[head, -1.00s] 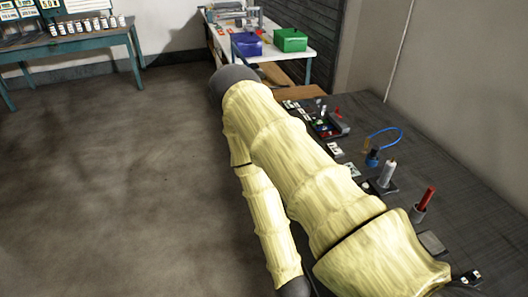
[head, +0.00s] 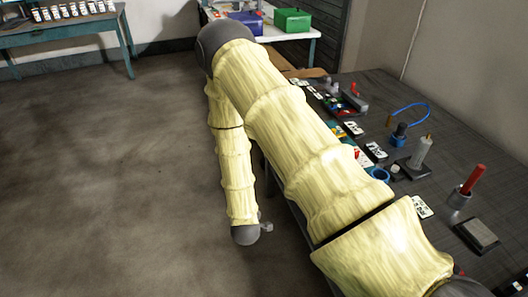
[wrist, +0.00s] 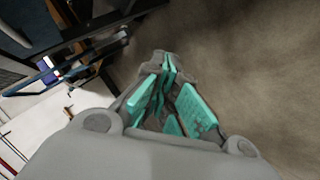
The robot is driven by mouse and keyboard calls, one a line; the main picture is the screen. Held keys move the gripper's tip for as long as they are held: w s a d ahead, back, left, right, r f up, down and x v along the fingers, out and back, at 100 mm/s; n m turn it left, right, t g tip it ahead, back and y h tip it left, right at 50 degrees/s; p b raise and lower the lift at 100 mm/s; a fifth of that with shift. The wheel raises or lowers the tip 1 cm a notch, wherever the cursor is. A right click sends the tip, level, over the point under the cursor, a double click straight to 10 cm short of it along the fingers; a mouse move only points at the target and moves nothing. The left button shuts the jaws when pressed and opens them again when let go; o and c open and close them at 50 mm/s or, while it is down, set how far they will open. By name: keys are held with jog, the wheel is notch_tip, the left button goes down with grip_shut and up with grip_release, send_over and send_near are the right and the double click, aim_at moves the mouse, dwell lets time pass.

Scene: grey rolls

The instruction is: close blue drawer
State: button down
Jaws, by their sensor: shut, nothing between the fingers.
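No blue drawer can be made out for certain. In the wrist view, a dark table-like frame with blue edges (wrist: 45,75) shows at the upper left, tilted, and I cannot tell if a drawer is part of it. My gripper (wrist: 168,85) has teal finger pads and is shut, with nothing between the fingers. It hangs over bare floor in the wrist view, apart from the frame. In the head view my yellowish arm crosses the middle, its grey lower end beside the dark workbench (head: 455,145); the fingers cannot be made out there. The arm hides the workbench's near side.
The workbench holds cards, a blue cable (head: 410,108), a red-handled tool (head: 473,180) and a grey block (head: 477,236). A white table at the back bears a blue box (head: 246,21) and a green box (head: 292,20). A teal table (head: 65,32) stands far left. The floor between is clear.

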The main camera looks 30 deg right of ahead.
jog(key=w+d+r+n+h+b, duration=0.1)
jog(key=w+d+r+h+b, duration=0.35)
jog(key=w+b, duration=0.35)
jog(key=w+d+r+n+h+b, duration=0.1)
jog(key=w+d+r+h+b, duration=0.45)
jog(key=w, duration=0.45)
jog(key=s+b+x, duration=0.1)
jog(key=b+x, duration=0.2)
jog(key=x, duration=0.8)
jog(key=shift+d+r+t, duration=0.25)
jog(key=shift+d+t, duration=0.15)
jog(key=shift+d, duration=0.3)
jog(key=shift+w, duration=0.15)
